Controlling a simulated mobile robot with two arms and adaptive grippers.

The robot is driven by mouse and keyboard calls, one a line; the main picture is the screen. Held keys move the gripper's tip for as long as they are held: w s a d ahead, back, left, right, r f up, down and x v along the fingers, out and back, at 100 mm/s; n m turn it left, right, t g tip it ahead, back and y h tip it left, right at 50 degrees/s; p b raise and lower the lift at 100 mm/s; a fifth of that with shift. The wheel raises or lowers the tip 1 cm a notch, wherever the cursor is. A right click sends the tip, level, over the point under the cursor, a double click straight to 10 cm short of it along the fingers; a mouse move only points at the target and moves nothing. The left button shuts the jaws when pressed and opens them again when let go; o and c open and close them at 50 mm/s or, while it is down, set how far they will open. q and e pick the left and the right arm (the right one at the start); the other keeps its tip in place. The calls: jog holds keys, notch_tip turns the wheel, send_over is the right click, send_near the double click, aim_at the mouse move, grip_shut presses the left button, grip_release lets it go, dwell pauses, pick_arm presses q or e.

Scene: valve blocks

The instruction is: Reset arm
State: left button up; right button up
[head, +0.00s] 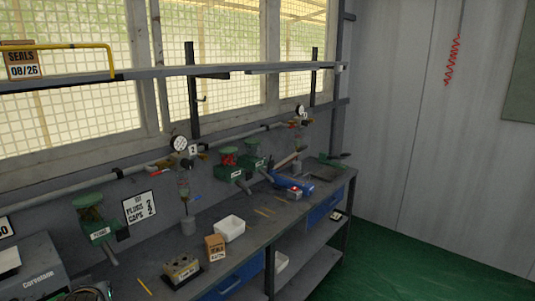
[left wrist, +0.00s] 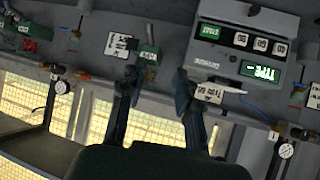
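My left gripper (left wrist: 156,82) shows in the left wrist view with its two dark fingers spread apart and nothing between them. That view is turned upside down, with a grey test machine (left wrist: 232,62) with lit green displays behind and to the right of the fingers. Part of what looks like the same grey machine (head: 38,268) shows at the lower left of the head view. A tan block (head: 182,268) with a label sits on a dark base on the bench. My right gripper is in neither view.
The bench (head: 262,222) runs along the window wall. A shelf rail (head: 190,73) crosses above. The green floor (head: 400,262) at right is clear.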

pick_arm(q)
jog(key=s+d+f+m+g+h, duration=0.2)
jog(key=s+d+f+m, duration=0.1)
jog(key=s+d+f, duration=0.5)
jog(key=s+d+f+m+g+h, duration=0.25)
jog(key=s+d+f, duration=0.2)
jog(key=s, duration=0.55)
jog(key=s+d+f+m+g+h, duration=0.25)
jog(key=s+d+f, duration=0.25)
jog(key=s+f, duration=0.35)
notch_tip(320, 180, down, 32)
jog(key=s+r+m+b, duration=0.1)
jog(key=b, duration=0.7)
jog(key=s+a+f+b, duration=0.1)
jog(key=s+f+b, duration=0.2)
jog(key=s+f, duration=0.5)
jog(key=s+a+f+g+y+b, duration=0.1)
jog(key=s+a+f+b, duration=0.1)
jog(key=s+f, duration=0.7)
notch_tip(320, 180, down, 8)
jog(key=shift+r+b, duration=0.25)
jog(key=shift+b, duration=0.55)
jog(key=shift+a, duration=0.1)
